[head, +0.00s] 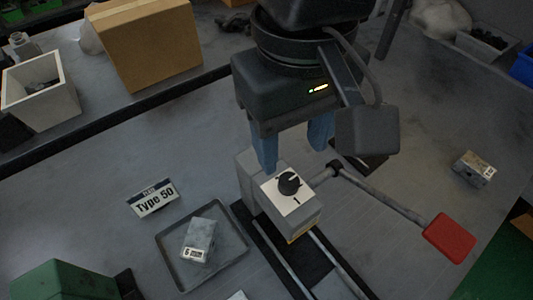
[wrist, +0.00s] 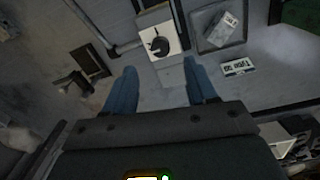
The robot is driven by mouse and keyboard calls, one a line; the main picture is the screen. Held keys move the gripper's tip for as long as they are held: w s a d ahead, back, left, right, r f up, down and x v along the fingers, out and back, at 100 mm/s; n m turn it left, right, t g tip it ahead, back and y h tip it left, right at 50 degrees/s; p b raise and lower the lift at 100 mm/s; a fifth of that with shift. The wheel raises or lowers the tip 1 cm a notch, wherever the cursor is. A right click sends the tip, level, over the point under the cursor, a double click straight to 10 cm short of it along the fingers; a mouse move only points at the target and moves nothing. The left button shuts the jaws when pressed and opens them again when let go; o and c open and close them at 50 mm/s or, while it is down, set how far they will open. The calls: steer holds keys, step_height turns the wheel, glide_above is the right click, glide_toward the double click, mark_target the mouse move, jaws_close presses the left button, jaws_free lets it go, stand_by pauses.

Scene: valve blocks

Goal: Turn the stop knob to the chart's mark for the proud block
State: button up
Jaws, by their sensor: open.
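The stop knob (head: 288,183) is a black dial on a white plate marked 1, on top of a grey stop housing (head: 307,222). It also shows in the wrist view (wrist: 160,45). My gripper (head: 291,152) is open with blue fingers, above and behind the knob, apart from it. In the wrist view my gripper (wrist: 161,82) has nothing between its fingers. A grey block (head: 199,236) with a white label, seemingly 6, lies in a shallow tray (head: 166,254). Another labelled block (head: 474,168) lies at the right. I cannot tell which block is proud. No chart is readable.
A "Type 50" sign (head: 153,198) stands left of the housing. A lever with a red paddle (head: 449,238) reaches out to the right. Rails (head: 284,262) run forward from the housing. A green box (head: 64,280) is at the lower left, a cardboard box (head: 145,45) at the back.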

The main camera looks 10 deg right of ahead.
mark_target(289, 180)
steer(key=shift+d+f, duration=0.1)
steer(key=shift+f, duration=3.5)
steer(key=shift+c, duration=0.5)
steer(key=c, duration=1)
steer(key=shift+o, duration=0.2)
